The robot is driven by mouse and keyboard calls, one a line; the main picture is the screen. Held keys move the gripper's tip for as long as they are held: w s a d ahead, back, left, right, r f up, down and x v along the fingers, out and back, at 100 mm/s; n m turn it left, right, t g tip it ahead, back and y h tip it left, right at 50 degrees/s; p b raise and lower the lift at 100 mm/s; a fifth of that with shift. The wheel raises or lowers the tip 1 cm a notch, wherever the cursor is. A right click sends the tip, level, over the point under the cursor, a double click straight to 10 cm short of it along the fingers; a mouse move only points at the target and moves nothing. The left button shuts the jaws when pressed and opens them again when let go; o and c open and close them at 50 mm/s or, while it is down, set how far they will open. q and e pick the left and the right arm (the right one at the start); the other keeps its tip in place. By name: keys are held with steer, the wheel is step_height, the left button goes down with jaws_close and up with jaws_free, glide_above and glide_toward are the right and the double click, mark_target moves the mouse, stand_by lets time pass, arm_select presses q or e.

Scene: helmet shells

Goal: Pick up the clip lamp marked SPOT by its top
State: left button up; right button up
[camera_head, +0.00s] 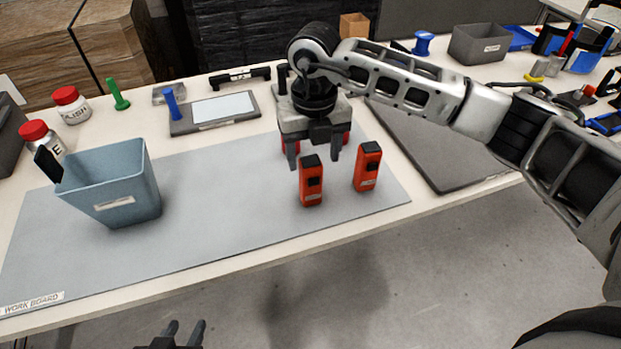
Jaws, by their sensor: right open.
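Two upright orange-red clip lamps with black tops stand on the grey work board (220,205): a left one (311,186) and a right one (367,170). More red shows behind my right gripper, mostly hidden by it. The labels are too small to read, so I cannot tell which lamp is marked SPOT. My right gripper (315,158) points down with its fingers apart and nothing seen between them. It is just behind and above the left front lamp. My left gripper (184,332) is low at the bottom edge, off the table's front, with its fingers apart and empty.
A blue-grey bin (112,190) stands on the board's left, with red-capped bottles (70,104) behind it. A tablet-like panel (215,112) and a black handle (240,76) lie at the back. A dark mat (440,150) lies right. The board's middle is clear.

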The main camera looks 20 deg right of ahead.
mark_target(311, 174)
steer(key=f, duration=0.2)
steer(key=f+p, duration=0.1)
steer(key=shift+s+a+f, duration=0.2)
steer(key=shift+a+f, duration=0.15)
steer(key=shift+f, duration=0.55)
steer(key=c, duration=1.1)
steer(key=shift+r, duration=0.1)
